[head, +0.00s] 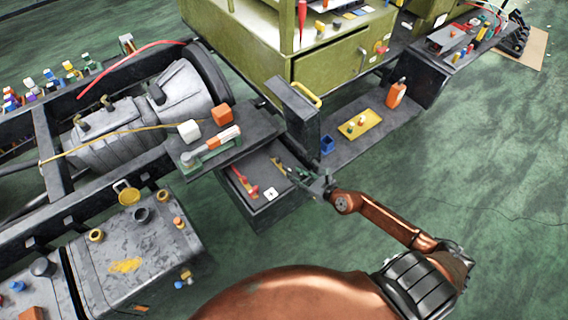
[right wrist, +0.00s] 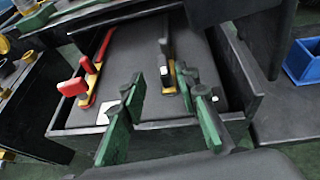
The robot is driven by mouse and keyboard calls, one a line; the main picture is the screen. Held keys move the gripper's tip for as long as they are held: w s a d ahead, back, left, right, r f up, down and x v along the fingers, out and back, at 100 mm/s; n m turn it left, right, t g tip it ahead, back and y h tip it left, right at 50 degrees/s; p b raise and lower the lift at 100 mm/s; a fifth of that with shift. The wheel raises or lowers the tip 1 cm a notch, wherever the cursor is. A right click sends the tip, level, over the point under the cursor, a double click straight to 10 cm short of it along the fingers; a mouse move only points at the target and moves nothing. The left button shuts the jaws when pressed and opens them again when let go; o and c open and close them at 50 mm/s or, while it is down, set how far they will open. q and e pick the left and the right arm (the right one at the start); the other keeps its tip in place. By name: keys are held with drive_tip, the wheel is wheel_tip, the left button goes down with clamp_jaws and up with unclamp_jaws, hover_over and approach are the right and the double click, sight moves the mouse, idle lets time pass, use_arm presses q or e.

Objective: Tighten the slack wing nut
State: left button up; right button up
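I cannot make out a wing nut for certain in either view. A dark open tray (head: 262,215) holds a red-handled piece on a yellow base (head: 243,183) and a black-handled piece on a yellow base (head: 279,166). Both also show in the right wrist view, the red one (right wrist: 95,62) at left and the black one (right wrist: 167,62) ahead. My right gripper (head: 308,180) is over the right part of the tray. My left gripper is not in view.
A white tag (head: 270,194) lies in the tray. A dark upright panel (head: 293,112) stands behind it. A plate (head: 228,137) with a green and orange tool is at left. A blue bin (head: 327,144) and a yellow tray (head: 360,124) are at right.

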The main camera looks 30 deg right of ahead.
sight(290, 170)
drive_tip(key=x, duration=0.2)
drive_tip(key=b+x, duration=0.1)
drive_tip(key=x, duration=0.2)
drive_tip(key=shift+w+d+f, duration=0.2)
drive_tip(key=shift+f, duration=0.1)
drive_tip(key=shift+w+f+b, duration=0.1)
drive_tip(key=shift+w+b, duration=0.2)
drive_tip(key=shift+w, duration=0.15)
drive_tip(key=shift+w+a, duration=0.15)
drive_tip(key=c, duration=0.6)
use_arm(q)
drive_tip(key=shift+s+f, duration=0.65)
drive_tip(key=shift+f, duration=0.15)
use_arm(e)
clamp_jaws()
